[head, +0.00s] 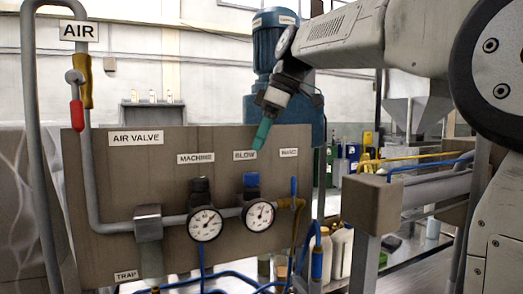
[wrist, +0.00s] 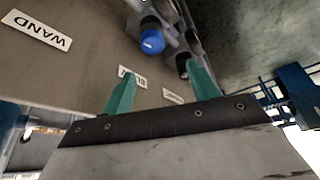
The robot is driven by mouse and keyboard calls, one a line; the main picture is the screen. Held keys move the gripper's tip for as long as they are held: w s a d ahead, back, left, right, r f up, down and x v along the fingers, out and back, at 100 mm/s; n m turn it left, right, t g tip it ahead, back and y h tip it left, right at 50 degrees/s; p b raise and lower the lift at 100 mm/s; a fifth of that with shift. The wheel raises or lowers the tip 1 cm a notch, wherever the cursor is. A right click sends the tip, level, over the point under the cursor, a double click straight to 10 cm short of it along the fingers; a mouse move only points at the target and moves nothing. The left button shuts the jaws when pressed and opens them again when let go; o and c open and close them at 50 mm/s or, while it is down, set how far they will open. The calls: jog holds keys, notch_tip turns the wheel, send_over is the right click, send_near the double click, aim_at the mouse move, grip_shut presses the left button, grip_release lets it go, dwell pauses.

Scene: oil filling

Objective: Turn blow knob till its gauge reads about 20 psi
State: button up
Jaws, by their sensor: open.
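The blow knob (head: 251,180) is a blue cap under the BLOW label, above its round white gauge (head: 258,215). The gauge's reading is too small to tell. In the wrist view the blue knob (wrist: 151,42) lies beyond the fingertips, between their lines, touching neither. My gripper (head: 262,134) has teal fingers and hangs just above the BLOW label in the head view, pointing down toward the knob. In the wrist view my gripper (wrist: 162,79) has its two fingers spread wide with nothing between them.
The black machine knob (head: 200,186) and its gauge (head: 205,224) sit left of the blow knob; the black knob (wrist: 183,66) is near the right finger in the wrist view. A yellow-brown fitting (head: 291,203) is at right. The panel (head: 105,185) stands behind.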

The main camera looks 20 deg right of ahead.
aim_at(251, 174)
jog(key=f+m+h, duration=0.1)
jog(key=f+m, duration=0.1)
jog(key=m, duration=0.1)
jog(key=w+a+f+m+t+h, duration=0.1)
jog(key=f+m, duration=0.2)
jog(key=m, duration=0.1)
jog(key=f+m+t+h, duration=0.1)
jog(key=f+m, duration=0.1)
jog(key=m, duration=0.1)
jog(key=shift+w+a+f+m, duration=0.35)
jog(key=shift+m, duration=0.05)
jog(key=c, duration=1)
